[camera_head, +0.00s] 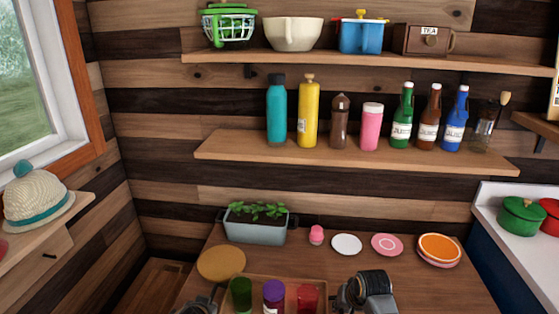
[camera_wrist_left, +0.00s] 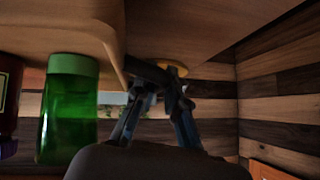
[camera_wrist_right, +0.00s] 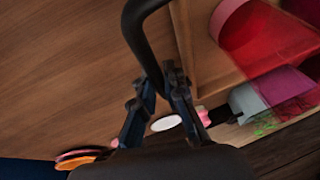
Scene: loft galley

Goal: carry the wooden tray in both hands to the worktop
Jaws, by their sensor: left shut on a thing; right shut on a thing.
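The wooden tray (camera_head: 257,284) is at the bottom middle of the head view, its near part cut off. Whether the tray touches the wooden table (camera_head: 430,290) is unclear. A white worktop (camera_head: 487,200) is at the right.
A planter (camera_head: 256,231), a round cork mat (camera_head: 221,263), a pink item (camera_head: 316,235) and plates (camera_head: 387,244) lie behind the tray. A green pot (camera_head: 521,217) and a red pot (camera_head: 551,215) stand on the white worktop. Shelves with bottles hang above.

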